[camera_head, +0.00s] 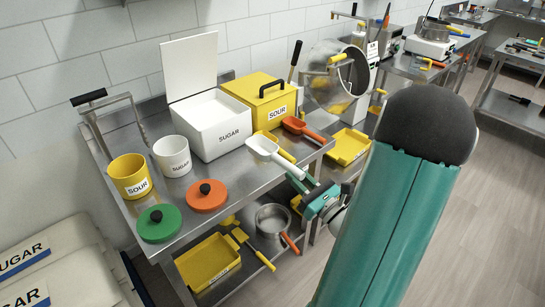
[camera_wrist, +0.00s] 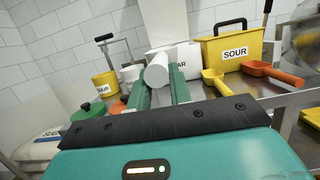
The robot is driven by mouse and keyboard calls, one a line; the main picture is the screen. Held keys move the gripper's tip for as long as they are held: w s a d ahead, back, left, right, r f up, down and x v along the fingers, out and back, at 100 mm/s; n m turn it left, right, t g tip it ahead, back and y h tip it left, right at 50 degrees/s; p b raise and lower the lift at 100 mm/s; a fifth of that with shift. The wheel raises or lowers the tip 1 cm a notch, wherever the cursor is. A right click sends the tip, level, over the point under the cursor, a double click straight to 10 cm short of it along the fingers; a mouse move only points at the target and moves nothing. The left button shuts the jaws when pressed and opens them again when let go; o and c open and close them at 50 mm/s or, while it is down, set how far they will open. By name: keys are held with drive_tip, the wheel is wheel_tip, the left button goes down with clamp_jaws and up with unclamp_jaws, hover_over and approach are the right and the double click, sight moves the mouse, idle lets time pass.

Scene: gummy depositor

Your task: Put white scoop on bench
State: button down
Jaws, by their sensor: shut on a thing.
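The white scoop (camera_head: 263,146) shows in the head view over the right front part of the steel bench (camera_head: 222,178), bowl toward the bench and handle toward my gripper (camera_head: 304,182). My gripper is at the bench's front right edge, shut on the handle. In the wrist view the white scoop's rounded handle end (camera_wrist: 157,70) sits between the green fingers of my gripper (camera_wrist: 160,88), and its bowl is hidden. I cannot tell whether the scoop touches the bench top.
A white sugar box (camera_head: 212,125) with raised lid, a yellow sour box (camera_head: 262,98), a yellow scoop (camera_head: 283,153) and an orange scoop (camera_head: 303,130) surround the white scoop. Two tubs and two round lids fill the left. Some bare steel lies at the front middle.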

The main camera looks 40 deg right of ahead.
drive_tip(key=shift+w+d+f, duration=0.2)
drive_tip(key=shift+w+d, duration=0.05)
drive_tip(key=shift+d, duration=0.05)
drive_tip(key=w+d+f, duration=0.3)
drive_tip(key=w, duration=0.4)
hover_over(280, 179)
drive_tip(key=s+a, duration=0.2)
drive_tip(key=s, duration=0.1)
wheel_tip(280, 179, down, 6)
drive_tip(key=f, duration=0.1)
drive_tip(key=w+f, duration=0.1)
drive_tip(key=shift+f, duration=0.7)
drive_tip(key=shift+f, duration=0.1)
drive_tip(key=c, duration=1.3)
unclamp_jaws()
drive_tip(key=shift+d, duration=0.1)
